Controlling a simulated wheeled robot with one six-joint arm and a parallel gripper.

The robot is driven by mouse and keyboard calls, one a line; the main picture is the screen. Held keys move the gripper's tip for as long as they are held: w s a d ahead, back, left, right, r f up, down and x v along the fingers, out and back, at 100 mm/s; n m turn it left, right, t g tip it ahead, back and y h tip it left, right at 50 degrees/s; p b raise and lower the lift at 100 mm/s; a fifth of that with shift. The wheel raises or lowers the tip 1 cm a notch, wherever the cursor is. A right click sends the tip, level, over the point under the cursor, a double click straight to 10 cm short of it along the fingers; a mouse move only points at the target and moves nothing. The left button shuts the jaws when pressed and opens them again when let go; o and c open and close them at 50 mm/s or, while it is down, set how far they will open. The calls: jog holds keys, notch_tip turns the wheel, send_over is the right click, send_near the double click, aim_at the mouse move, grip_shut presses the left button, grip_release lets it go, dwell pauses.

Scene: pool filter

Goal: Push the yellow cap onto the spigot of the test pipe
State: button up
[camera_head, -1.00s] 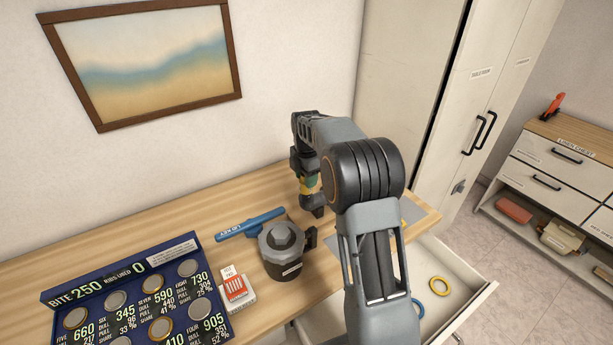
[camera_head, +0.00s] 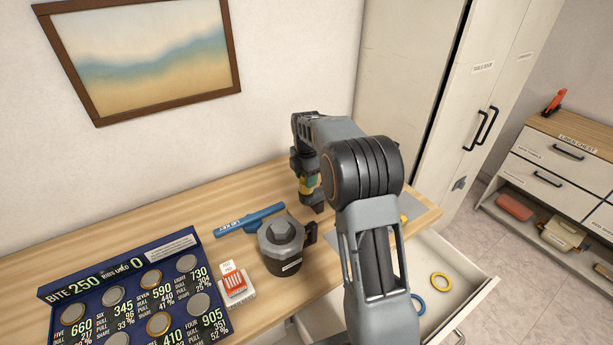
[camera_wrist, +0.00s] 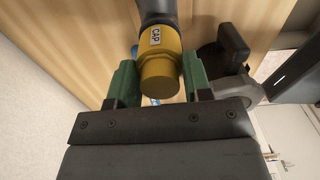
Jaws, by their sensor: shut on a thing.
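The yellow cap (camera_wrist: 158,62), labelled "CAP", sits between the two green fingers of my gripper (camera_wrist: 158,84) in the wrist view, and my gripper is shut on it. A dark grey round part (camera_wrist: 157,12) meets the cap's far end; I cannot tell how far the cap is over it. In the head view my gripper (camera_head: 311,186) is above the back of the table, behind the dark pot, with a bit of yellow showing. My arm hides much of that area, and I cannot clearly make out the test pipe there.
A dark lidded pot (camera_head: 283,245) stands in front of my gripper, with a blue key-like tool (camera_head: 250,219) to its left. A blue coin board (camera_head: 140,300) and a small red-and-white box (camera_head: 235,286) are nearer. An open drawer (camera_head: 455,285) holds rings at right.

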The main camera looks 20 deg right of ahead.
jog(key=shift+f, duration=0.45)
jog(key=o, duration=1.1)
jog(key=shift+r, duration=0.1)
notch_tip(320, 180, up, 5)
jog(key=p, duration=0.3)
jog(key=shift+p, duration=0.35)
